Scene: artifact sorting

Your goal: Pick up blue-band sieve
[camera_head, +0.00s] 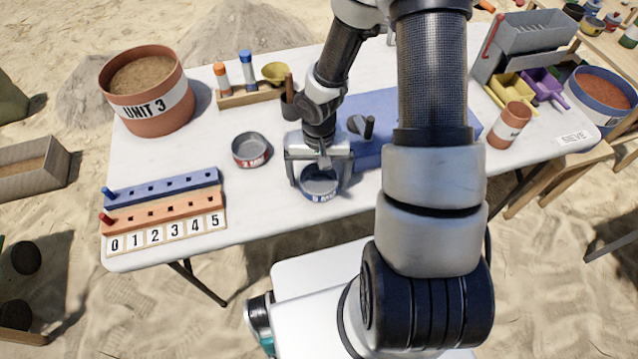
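The blue-band sieve (320,189) is a round grey dish with a blue band at the front edge of the white table. My gripper (320,172) is directly over it, pointing down, with its two fingers spread to the left and right of the sieve's rim. The fingers look wide apart, about the width of the sieve. Whether they touch the rim cannot be told from this view. A second sieve with a red band (250,150) sits on the table to the left, apart from my gripper.
A numbered peg board (165,209) stands at the table's left front. A "UNIT 3" bucket (148,112) and a marker holder (253,97) stand behind. A blue box (385,110) lies behind my gripper, partly hidden by my arm. A terracotta cup (509,126) stands to the right.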

